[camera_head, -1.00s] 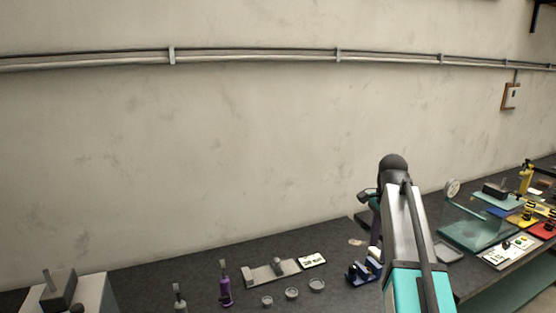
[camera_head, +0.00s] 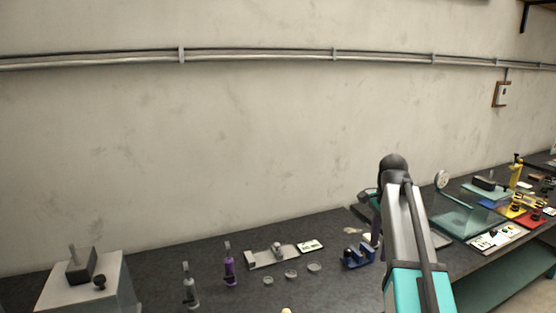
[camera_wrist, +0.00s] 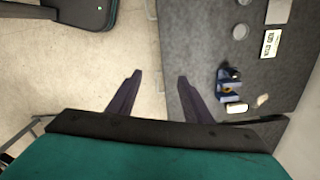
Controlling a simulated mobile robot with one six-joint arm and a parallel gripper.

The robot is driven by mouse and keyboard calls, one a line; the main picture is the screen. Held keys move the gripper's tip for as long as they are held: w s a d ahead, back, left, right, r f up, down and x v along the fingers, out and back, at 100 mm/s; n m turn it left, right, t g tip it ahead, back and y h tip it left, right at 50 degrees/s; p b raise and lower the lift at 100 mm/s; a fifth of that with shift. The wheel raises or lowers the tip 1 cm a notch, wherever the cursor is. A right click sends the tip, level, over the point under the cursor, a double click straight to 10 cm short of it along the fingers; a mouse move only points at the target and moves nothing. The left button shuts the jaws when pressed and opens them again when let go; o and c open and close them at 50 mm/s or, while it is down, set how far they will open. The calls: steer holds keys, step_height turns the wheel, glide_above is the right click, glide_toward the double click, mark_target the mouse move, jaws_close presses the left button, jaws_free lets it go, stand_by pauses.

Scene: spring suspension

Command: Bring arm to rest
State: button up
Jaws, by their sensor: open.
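My gripper shows in the wrist view (camera_wrist: 158,92) with its two dark fingers spread apart and nothing between them. It points down over the front edge of the dark workbench (camera_wrist: 190,50), with pale floor below on the left. In the head view my arm (camera_head: 405,235) rises at the right of centre, grey and teal, and its bend hides part of the bench. The gripper's fingers are mostly hidden there behind the arm.
A blue holder (camera_head: 357,256) stands close left of my arm. Purple (camera_head: 229,268) and grey (camera_head: 190,290) upright pieces, a metal fixture (camera_head: 272,256) and small round dishes (camera_head: 291,274) lie further left.

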steer(key=s+a+f+n+g, duration=0.1)
steer(key=s+a+f+n, duration=0.25)
steer(key=f, duration=0.85)
steer(key=s+a+f+n+g, duration=0.15)
steer(key=s+f, duration=0.35)
steer(key=f, duration=0.7)
steer(key=s+a+f+n, duration=0.3)
steer(key=s+f, duration=0.1)
steer(key=f, duration=0.8)
steer(key=s+a+f+n+g, duration=0.1)
steer(key=s+a+f+n, duration=0.25)
steer(key=s+f, duration=0.85)
steer(key=s+a+f+n+g, duration=0.2)
steer(key=s+f+n, duration=0.3)
steer(key=s+f, duration=0.7)
steer(key=b+x, duration=1)
steer(key=b, duration=0.2)
steer(key=shift+w, duration=0.15)
steer(key=shift+d, duration=0.1)
